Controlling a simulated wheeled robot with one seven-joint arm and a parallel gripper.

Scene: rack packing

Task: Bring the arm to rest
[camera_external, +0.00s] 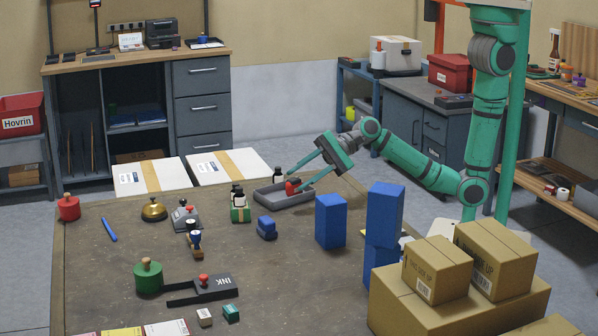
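My arm is green and reaches in from the right over the table. My gripper (298,178) points down and left over a grey tray (268,200) near the table's far side. Its two fingers are spread apart. A small red thing (292,186) lies in the tray between or just behind the fingers. A gap seems to show around it, but I cannot tell whether a finger touches it. A dark bottle (278,177) stands at the tray's back edge.
Tall blue blocks (330,222) stand right of the tray, two of them stacked (385,215). Cardboard boxes (437,268) fill the front right. White boxes (228,166) lie behind the table.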

